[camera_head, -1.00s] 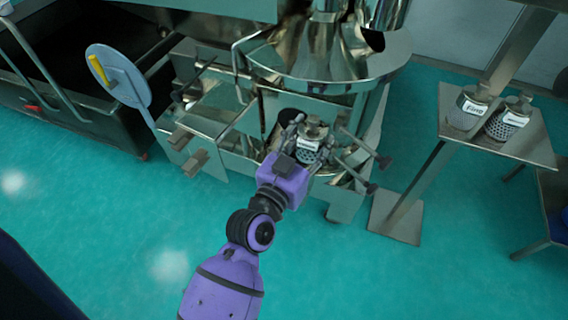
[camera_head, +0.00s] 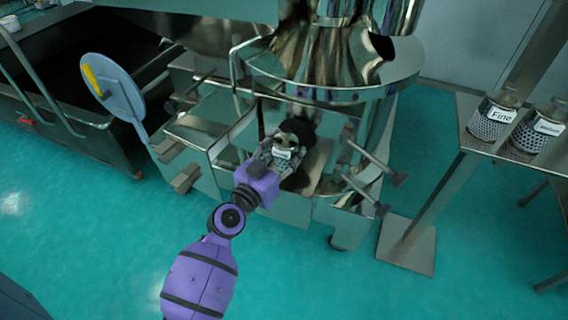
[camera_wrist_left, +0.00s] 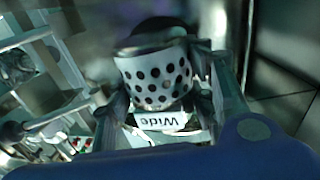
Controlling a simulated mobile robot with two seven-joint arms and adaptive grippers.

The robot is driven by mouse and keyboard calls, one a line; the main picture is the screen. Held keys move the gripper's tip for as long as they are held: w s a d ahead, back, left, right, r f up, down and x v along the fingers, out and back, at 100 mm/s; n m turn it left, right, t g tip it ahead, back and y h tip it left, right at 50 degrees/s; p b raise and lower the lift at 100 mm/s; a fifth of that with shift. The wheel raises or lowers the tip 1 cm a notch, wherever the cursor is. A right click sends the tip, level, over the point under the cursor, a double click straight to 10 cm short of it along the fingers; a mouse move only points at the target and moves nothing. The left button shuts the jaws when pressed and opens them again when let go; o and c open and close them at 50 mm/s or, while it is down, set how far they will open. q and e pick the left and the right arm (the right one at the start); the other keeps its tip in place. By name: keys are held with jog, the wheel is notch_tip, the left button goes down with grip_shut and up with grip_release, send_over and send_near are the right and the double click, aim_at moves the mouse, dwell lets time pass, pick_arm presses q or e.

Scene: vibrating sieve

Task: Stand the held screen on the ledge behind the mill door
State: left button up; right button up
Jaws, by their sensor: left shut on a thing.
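My left gripper (camera_head: 279,150) is shut on a perforated metal screen (camera_head: 284,152), inside the open front of the steel mill (camera_head: 335,85). In the left wrist view, the screen (camera_wrist_left: 155,80) is a pale cylinder with round dark holes and a label reading "Wide", between the fingers (camera_wrist_left: 165,105). A dark round part (camera_head: 298,130) lies just behind the screen in the head view. A metal frame (camera_head: 240,125), possibly the mill door, stands at the left of the opening. I cannot tell the ledge apart from the mill's interior, nor whether the screen touches anything.
Two other screens, one labelled "Fine" (camera_head: 491,118) and another beside it (camera_head: 538,128), stand on a steel stand (camera_head: 470,140) at the right. Rods with dark knobs (camera_head: 375,180) stick out at the mill's right. A grey disc with a yellow handle (camera_head: 115,88) is at the left.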

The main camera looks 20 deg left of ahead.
aim_at(283, 159)
pick_arm(q)
jog(key=shift+w+a+f, duration=0.15)
jog(key=shift+f, duration=0.1)
jog(key=f, duration=0.1)
jog(key=f+b, duration=0.2)
jog(key=shift+w+a+f, duration=0.2)
jog(key=shift+a, duration=0.1)
jog(key=shift+f, duration=0.15)
pick_arm(e)
jog(key=f, duration=0.2)
jog(key=shift+w+d+f, duration=0.15)
jog(key=shift+w+f, duration=0.2)
jog(key=shift+w, duration=0.05)
pick_arm(q)
jog(key=shift+f+b, duration=0.1)
jog(key=shift+b, duration=0.25)
jog(key=shift+f, duration=0.1)
jog(key=o, duration=1.5)
jog(key=shift+c, duration=0.2)
pick_arm(e)
jog(key=shift+f, duration=0.1)
